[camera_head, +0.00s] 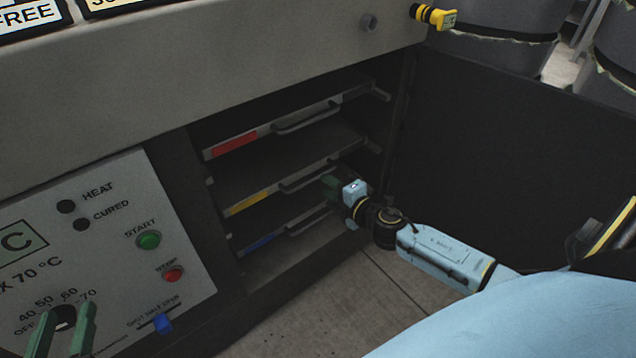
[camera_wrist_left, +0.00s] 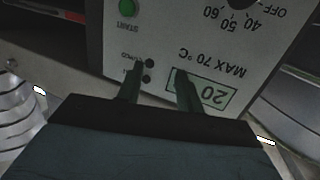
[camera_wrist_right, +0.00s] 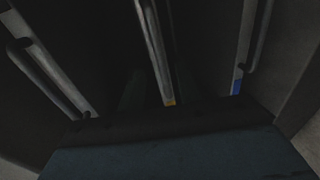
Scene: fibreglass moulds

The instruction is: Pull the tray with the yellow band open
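The tray with the yellow band (camera_head: 248,203) is the middle one of three trays in the dark open cabinet, and it sits inside in line with the others. Its bar handle (camera_head: 305,180) runs along the front. My right gripper (camera_head: 330,186) is at the right part of this handle. In the right wrist view, its dark fingers (camera_wrist_right: 158,80) stand apart on either side of the handle bar (camera_wrist_right: 151,40), with the yellow band (camera_wrist_right: 170,102) just below. Contact is too dark to tell. My left gripper (camera_head: 66,330) is open and empty before the control panel.
The red-band tray (camera_head: 234,143) is above and the blue-band tray (camera_head: 262,242) below, each with its own handle. The control panel (camera_head: 110,240) with knob and buttons is at left. An open dark door (camera_head: 490,160) stands at right, beside my right arm. Floor in front is clear.

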